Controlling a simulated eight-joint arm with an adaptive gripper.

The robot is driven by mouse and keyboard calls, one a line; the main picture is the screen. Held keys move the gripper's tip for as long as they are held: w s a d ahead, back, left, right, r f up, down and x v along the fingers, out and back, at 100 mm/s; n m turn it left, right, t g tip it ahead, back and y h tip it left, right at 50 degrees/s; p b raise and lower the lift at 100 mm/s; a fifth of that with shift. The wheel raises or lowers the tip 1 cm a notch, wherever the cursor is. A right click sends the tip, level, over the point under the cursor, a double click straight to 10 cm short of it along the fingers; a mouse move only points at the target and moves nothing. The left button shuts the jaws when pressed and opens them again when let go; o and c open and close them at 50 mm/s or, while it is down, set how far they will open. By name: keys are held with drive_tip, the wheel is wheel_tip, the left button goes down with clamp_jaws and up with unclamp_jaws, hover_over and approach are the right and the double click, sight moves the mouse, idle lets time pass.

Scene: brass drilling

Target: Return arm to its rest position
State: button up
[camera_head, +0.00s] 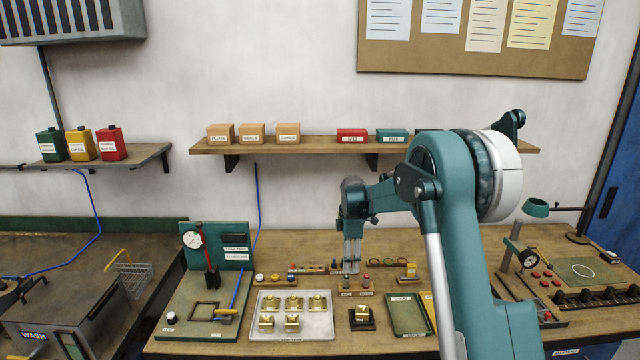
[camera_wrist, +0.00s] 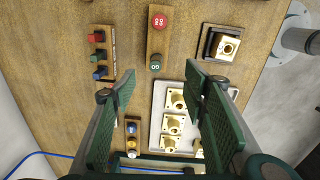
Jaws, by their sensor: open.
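My gripper (camera_head: 351,268) hangs from my teal arm over the middle of the workbench, fingers pointing down. In the wrist view my gripper (camera_wrist: 160,105) shows two green finger pads spread wide apart. Nothing is held between them. Below the fingers lie the bench and part of a pale tray (camera_wrist: 156,137) holding brass blocks (camera_wrist: 171,122). The fingertips appear above the bench items. The head view cannot clearly show how high.
The brass tray (camera_head: 280,334) lies left of my gripper. A brass block (camera_head: 361,314) sits in a dark fixture. A green gauge stand (camera_head: 215,245) is further left, a red-buttoned station (camera_head: 535,275) to the right. A wooden shelf (camera_head: 300,147) with boxes hangs behind.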

drive_tip(key=s+d+r+m+t+b, duration=0.1)
drive_tip(key=s+d+r+m, duration=0.15)
drive_tip(key=s+r, duration=0.5)
drive_tip(key=s+d+r+m+t+b, duration=0.1)
drive_tip(key=s+r+m, duration=0.3)
drive_tip(key=s, duration=0.6)
drive_tip(key=s+d+r+m+t+b, duration=0.1)
drive_tip(key=s+d+r+m, duration=0.15)
drive_tip(key=s+r, duration=0.5)
drive_tip(key=s+d+f+m+t+b, duration=0.1)
drive_tip(key=s+f+m, duration=0.2)
drive_tip(key=s, duration=0.7)
drive_tip(key=s+d+f+m+t+b, duration=0.1)
drive_tip(key=s+f+m, duration=0.2)
drive_tip(key=s, duration=0.7)
drive_tip(key=s+d+f+m+t+b, duration=0.1)
drive_tip(key=s+f+m, duration=0.2)
drive_tip(key=s, duration=0.7)
drive_tip(key=shift+s+m+t+b, duration=0.25)
drive_tip(key=shift+m+t+b, duration=0.05)
drive_tip(key=shift+m+t, duration=0.1)
